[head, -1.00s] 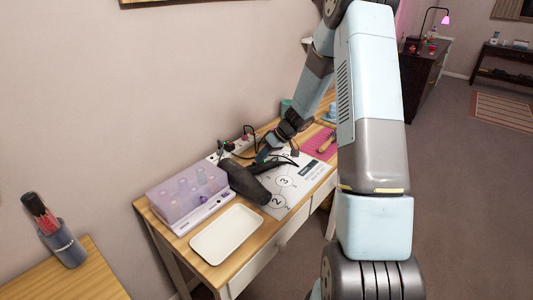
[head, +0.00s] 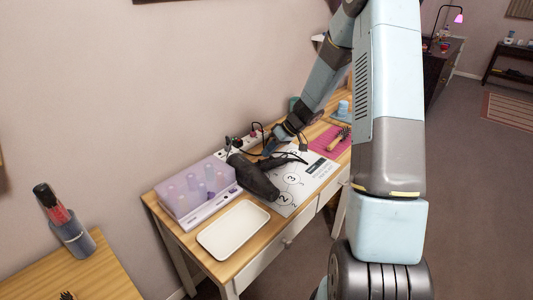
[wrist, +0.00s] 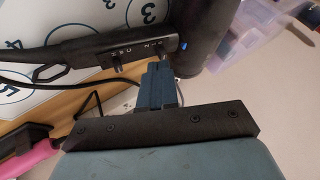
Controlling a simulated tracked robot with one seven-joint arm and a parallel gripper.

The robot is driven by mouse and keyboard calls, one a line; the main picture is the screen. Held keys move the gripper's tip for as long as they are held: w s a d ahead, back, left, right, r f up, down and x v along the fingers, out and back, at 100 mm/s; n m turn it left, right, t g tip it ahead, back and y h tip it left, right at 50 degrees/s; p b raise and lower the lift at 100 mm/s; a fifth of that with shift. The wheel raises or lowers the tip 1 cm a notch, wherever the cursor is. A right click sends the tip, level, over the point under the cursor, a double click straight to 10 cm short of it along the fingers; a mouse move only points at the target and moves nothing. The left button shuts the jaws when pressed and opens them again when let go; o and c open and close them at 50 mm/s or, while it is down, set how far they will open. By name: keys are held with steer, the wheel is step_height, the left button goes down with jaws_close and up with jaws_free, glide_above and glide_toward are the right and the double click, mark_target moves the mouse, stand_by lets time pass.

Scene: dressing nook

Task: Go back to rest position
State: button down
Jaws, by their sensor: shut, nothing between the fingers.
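My gripper (head: 269,149) hangs low over the back of the dressing table (head: 255,262), just behind a black hair dryer (head: 254,177). In the wrist view the two blue fingers (wrist: 158,84) are together and empty. Their tips are right by the dryer's black handle (wrist: 105,52) with its small switches; I cannot tell whether they touch it. The dryer lies on a white mat with numbered circles (head: 302,190); the mat also shows in the wrist view (wrist: 95,14). My forearm hides part of the table's far end.
A lilac-lidded roller box (head: 188,199) and an empty white tray (head: 233,229) stand at the table's near end. A power strip (head: 238,143) with cables lies against the wall. A brush (head: 340,138) lies on a pink mat (head: 327,147). A brush cup (head: 72,239) stands on another table.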

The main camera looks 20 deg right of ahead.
steer(key=w+v, duration=0.1)
steer(key=v, duration=0.6)
steer(key=s+a+r+m+h, duration=0.1)
steer(key=s+a+r+h, duration=0.1)
steer(key=s+r, duration=0.7)
steer(key=s+r+m+t+h, duration=0.2)
steer(key=s+r, duration=0.5)
steer(key=s, duration=0.6)
steer(key=s+r+m+t+h, duration=0.1)
steer(key=s+r+m+h, duration=0.2)
steer(key=s+r, duration=0.5)
steer(key=s+m, duration=0.1)
steer(key=s, duration=0.4)
steer(key=shift+d+t+h, duration=0.2)
steer(key=shift+t+h, duration=0.1)
steer(key=shift+t, duration=0.1)
steer(key=shift+w, duration=0.1)
steer(key=shift+r, duration=0.25)
